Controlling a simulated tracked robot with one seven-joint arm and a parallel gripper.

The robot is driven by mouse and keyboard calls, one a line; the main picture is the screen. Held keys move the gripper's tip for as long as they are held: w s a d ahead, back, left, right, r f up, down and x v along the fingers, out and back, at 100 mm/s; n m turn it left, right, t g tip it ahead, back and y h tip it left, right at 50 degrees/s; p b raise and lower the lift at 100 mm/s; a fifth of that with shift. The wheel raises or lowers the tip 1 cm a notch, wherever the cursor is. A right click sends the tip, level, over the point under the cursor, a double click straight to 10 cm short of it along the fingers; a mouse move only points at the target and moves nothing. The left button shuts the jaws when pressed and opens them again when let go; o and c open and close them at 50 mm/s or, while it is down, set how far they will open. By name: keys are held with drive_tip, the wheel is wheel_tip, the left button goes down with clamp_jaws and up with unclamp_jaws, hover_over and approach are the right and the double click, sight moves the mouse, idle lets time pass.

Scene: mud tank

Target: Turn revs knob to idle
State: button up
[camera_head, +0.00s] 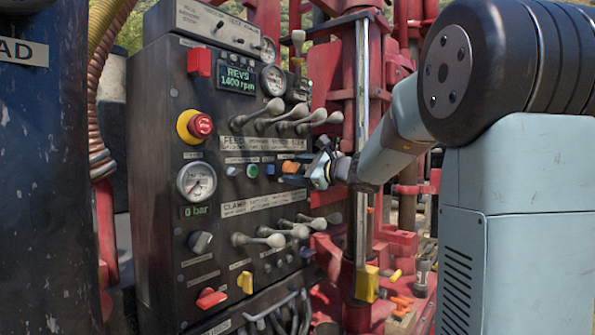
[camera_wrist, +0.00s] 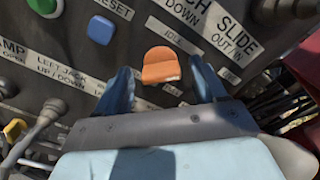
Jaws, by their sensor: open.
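The orange knob (camera_wrist: 161,66) sits on the dark control panel, with an "IDLE" label just above it in the wrist view. The same orange knob (camera_head: 290,166) shows in the head view at the panel's right side. My gripper (camera_wrist: 165,80) is open, with one blue finger on each side of the knob and clear gaps to it. In the head view my gripper (camera_head: 296,177) is close to the panel at the knob. I cannot tell how deep the fingers reach around it. The green display (camera_head: 237,79) reads "REVS 1400 rpm".
A blue button (camera_wrist: 101,30) and a green button (camera_wrist: 45,4) lie left of the knob. Grey levers (camera_head: 285,118) stand above my gripper and more levers (camera_head: 285,232) below it. A red emergency stop (camera_head: 200,125) is at the left. Red machinery and a steel post stand right of the panel.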

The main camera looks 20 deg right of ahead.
drive_tip(key=shift+c, duration=0.5)
drive_tip(key=shift+a, duration=0.1)
drive_tip(key=c, duration=1)
drive_tip(key=shift+o, duration=0.2)
drive_tip(key=shift+f, duration=0.1)
drive_tip(key=shift+n, duration=0.5)
drive_tip(key=shift+f+n, duration=0.2)
drive_tip(key=shift+n, duration=3.9)
